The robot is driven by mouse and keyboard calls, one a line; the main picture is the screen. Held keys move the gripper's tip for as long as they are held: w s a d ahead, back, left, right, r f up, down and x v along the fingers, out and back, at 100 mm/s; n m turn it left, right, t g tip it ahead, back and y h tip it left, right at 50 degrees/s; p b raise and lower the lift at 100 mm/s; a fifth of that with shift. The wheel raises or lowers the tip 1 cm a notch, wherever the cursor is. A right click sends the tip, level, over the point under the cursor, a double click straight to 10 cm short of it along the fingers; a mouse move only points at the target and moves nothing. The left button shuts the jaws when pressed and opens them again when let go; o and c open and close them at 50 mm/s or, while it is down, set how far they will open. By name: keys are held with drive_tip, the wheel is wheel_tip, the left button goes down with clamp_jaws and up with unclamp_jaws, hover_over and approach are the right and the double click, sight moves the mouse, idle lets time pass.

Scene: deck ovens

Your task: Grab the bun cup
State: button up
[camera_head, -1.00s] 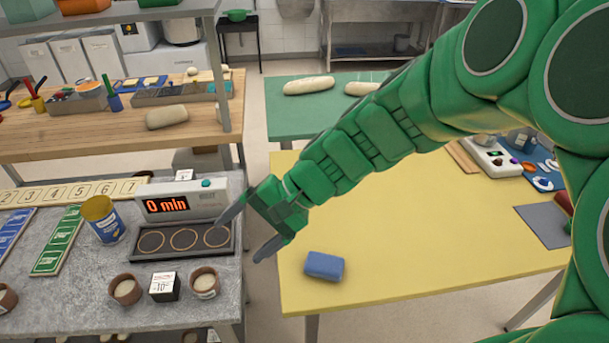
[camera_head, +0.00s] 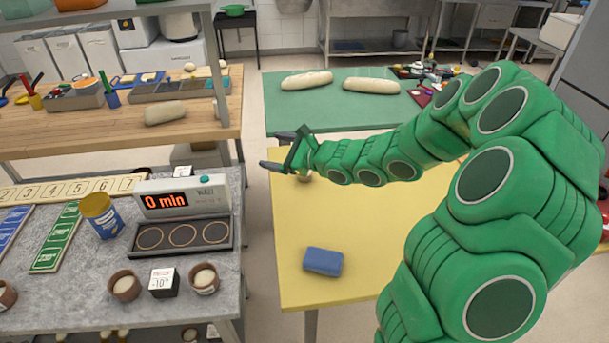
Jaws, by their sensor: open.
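Two brown cups with pale dough stand on the grey counter in the head view: one bun cup (camera_head: 125,285) left of the small "-10°" block, and one bun cup (camera_head: 204,278) right of it. Another cup (camera_head: 5,296) is cut off at the left edge. My gripper (camera_head: 274,150) is open and empty, its fingers pointing left. It is raised near the back left corner of the yellow table, beyond and to the right of the cups. A small round tan thing (camera_head: 305,176) shows below my wrist, partly hidden by it.
A timer (camera_head: 181,198) reading "0 min" with a three-ring tray (camera_head: 183,236) stands behind the cups. The "-10°" block (camera_head: 163,281) sits between two cups. A blue-and-yellow can (camera_head: 101,215) stands at left. A blue sponge (camera_head: 323,262) lies on the yellow table (camera_head: 330,225).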

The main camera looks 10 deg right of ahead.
drive_tip(key=w+d+f+m+t+h, duration=0.25)
drive_tip(key=w+d+f+m, duration=0.25)
drive_tip(key=d+f, duration=0.25)
drive_tip(key=m+h, duration=0.3)
drive_tip(key=m, duration=0.2)
approach(310, 174)
drive_tip(key=x, duration=0.4)
drive_tip(key=shift+w, duration=0.15)
drive_tip(key=shift+x, duration=1.15)
drive_tip(key=shift+a+x, duration=0.25)
drive_tip(key=shift+x, duration=2.55)
drive_tip(key=shift+r, duration=0.2)
drive_tip(key=shift+c, duration=0.3)
drive_tip(key=c, duration=1.1)
drive_tip(key=shift+r, duration=0.1)
